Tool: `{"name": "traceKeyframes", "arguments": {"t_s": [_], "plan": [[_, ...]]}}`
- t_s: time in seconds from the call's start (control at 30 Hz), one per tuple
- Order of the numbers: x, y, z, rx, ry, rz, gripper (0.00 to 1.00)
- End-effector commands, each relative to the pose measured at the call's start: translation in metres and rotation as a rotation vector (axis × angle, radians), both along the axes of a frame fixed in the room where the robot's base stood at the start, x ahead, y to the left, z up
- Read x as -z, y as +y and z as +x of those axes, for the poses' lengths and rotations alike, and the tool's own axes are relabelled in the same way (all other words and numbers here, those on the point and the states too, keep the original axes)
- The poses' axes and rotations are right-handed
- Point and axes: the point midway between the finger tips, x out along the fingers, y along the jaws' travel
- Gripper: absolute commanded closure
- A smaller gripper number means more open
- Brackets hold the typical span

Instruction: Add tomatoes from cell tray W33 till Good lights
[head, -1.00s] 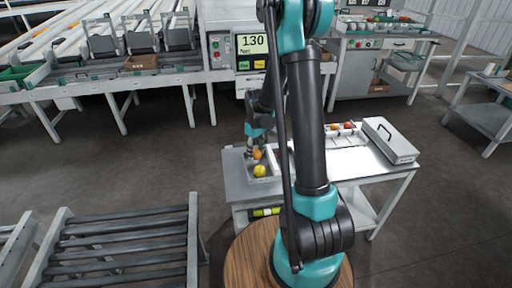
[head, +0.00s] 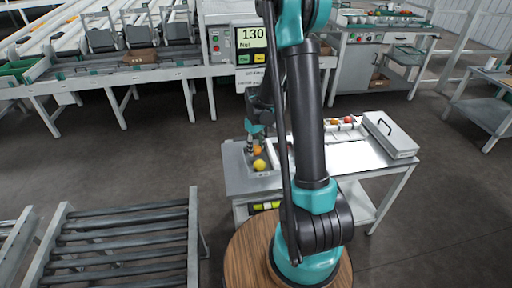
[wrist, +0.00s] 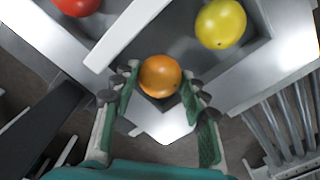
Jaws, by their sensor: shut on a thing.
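My gripper (wrist: 155,95) is shut on an orange tomato (wrist: 160,76), which sits between its fingertips; the tomato also shows in the head view (head: 257,149), low over the grey worktop. A yellow tomato (wrist: 220,24) lies just beyond it in a grey-walled compartment; in the head view it (head: 259,165) is just in front of my gripper. A red tomato (wrist: 77,4) lies across a pale divider (wrist: 125,32), cut by the picture edge. The display (head: 251,37) reads 130 Net, with green and yellow fields below. No W33 label is legible.
My own arm hides the middle of the bench. A white tray (head: 340,138) with red and orange tomatoes stands behind it, beside a grey case (head: 390,134) with a black handle. A roller rack (head: 120,240) stands front left. Dark floor is open between it and the conveyor.

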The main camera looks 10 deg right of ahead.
Motion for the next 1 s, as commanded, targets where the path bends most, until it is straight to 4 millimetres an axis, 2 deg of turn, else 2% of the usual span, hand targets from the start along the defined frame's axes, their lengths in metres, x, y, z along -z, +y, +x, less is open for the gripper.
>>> {"name": "traceKeyframes", "arguments": {"t_s": [0.7, 0.73, 0.8, 0.9, 1.0], "plan": [[0.0099, 0.0000, 0.0004, 0.000, 0.000, 0.000, 0.70], [0.0096, 0.0000, 0.0002, 0.000, 0.000, 0.000, 0.53], [0.0095, 0.0000, 0.0002, 0.000, 0.000, 0.000, 0.44], [0.0095, 0.0000, 0.0002, 0.000, 0.000, 0.000, 0.32], [0.0095, 0.0000, 0.0001, 0.000, 0.000, 0.000, 0.32]]}}
